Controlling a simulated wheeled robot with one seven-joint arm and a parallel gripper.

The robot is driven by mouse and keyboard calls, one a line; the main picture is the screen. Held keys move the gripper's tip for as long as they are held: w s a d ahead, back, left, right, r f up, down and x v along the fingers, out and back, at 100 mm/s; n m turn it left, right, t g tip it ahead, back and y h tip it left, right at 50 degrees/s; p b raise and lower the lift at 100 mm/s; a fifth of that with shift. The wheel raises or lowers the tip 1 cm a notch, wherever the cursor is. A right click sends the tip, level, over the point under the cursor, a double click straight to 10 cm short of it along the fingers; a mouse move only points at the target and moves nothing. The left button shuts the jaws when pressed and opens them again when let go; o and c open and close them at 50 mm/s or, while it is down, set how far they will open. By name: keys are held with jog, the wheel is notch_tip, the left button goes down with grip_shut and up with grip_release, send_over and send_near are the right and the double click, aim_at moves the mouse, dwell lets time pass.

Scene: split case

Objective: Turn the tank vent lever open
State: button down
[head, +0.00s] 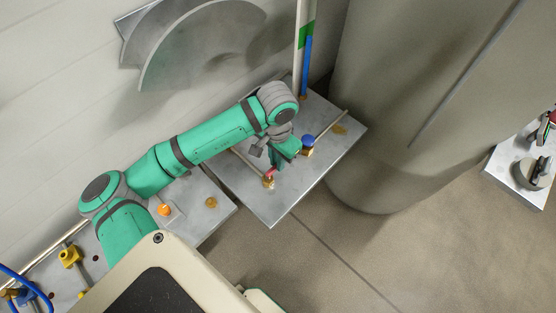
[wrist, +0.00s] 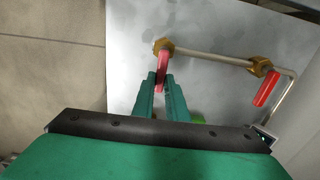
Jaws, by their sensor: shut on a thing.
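A red lever (wrist: 162,66) sits on a brass valve (wrist: 164,46) at one end of a thin metal pipe in the wrist view. The lever points toward my gripper, roughly crosswise to the pipe. My gripper (wrist: 161,82) is shut on this lever, with one finger on each side of it. In the head view the brass valve (head: 268,183) is near the front edge of the metal plate, with my gripper (head: 275,163) just above it. A second red lever (wrist: 267,89) hangs on another brass valve (wrist: 260,67) at the pipe's other end. No label shows which lever is the tank vent.
A blue-topped brass fitting (head: 308,141) stands close right of my gripper on the metal plate (head: 278,208). A blue tube (head: 307,65) rises behind. A large grey cylinder (head: 400,110) stands to the right. The floor in front of the plate is clear.

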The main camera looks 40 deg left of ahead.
jog(key=c, duration=1.8)
grip_release()
jog(key=shift+o, duration=0.2)
jog(key=shift+r, duration=0.1)
notch_tip(320, 180, up, 11)
jog(key=shift+f, duration=0.2)
